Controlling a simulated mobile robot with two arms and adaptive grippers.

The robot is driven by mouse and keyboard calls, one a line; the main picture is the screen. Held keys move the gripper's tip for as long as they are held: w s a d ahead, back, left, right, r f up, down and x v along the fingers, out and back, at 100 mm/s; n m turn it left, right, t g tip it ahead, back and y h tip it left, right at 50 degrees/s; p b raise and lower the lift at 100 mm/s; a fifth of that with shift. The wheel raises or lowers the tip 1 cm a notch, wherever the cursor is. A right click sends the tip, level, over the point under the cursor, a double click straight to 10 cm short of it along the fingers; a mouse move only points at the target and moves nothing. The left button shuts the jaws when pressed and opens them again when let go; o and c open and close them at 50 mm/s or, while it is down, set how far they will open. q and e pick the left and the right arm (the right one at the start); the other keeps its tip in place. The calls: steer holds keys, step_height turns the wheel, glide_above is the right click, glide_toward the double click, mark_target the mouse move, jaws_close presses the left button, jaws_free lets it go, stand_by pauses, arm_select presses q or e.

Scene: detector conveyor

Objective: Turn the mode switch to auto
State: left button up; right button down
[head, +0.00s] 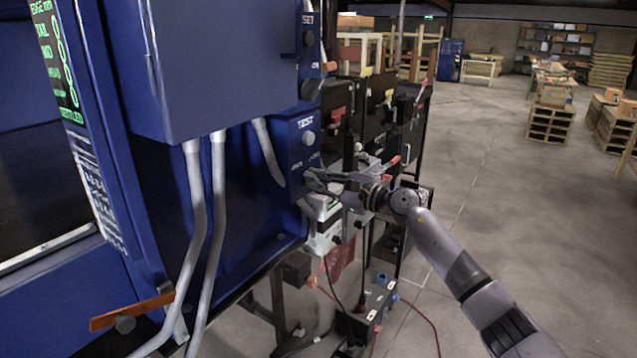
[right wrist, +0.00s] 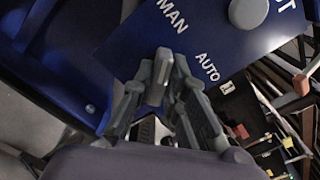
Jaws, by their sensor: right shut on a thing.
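The mode switch (right wrist: 159,78) is a grey bar-shaped knob on a blue panel (right wrist: 215,40). In the right wrist view its upper end points roughly toward the MAN label (right wrist: 172,15); the AUTO label (right wrist: 207,67) is to its right. My right gripper (right wrist: 158,90) is shut on the knob, one finger on each side. In the head view my right gripper (head: 314,181) is at the lower part of the blue TEST panel (head: 296,150) and hides the knob. My left gripper is in neither view.
A round grey button (head: 308,137) sits above the switch on the same panel. Grey conduits (head: 198,225) run down the blue cabinet to the left. A black rack with coloured handles (head: 375,110) stands close behind the gripper. Open floor (head: 500,200) lies to the right.

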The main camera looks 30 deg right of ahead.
steer(key=m, duration=0.3)
steer(key=shift+m, duration=0.3)
steer(key=m, duration=0.4)
steer(key=shift+d+m+p, duration=0.15)
steer(key=shift+m+p, duration=0.15)
steer(key=shift+w+d+m+p, duration=0.1)
steer(key=shift+m+p, duration=0.7)
steer(key=shift+m, duration=1.3)
steer(key=shift+d+m+p, duration=0.1)
steer(key=shift+m+p, duration=0.7)
steer(key=shift+m, duration=1.3)
steer(key=c, duration=1.6)
jaws_free()
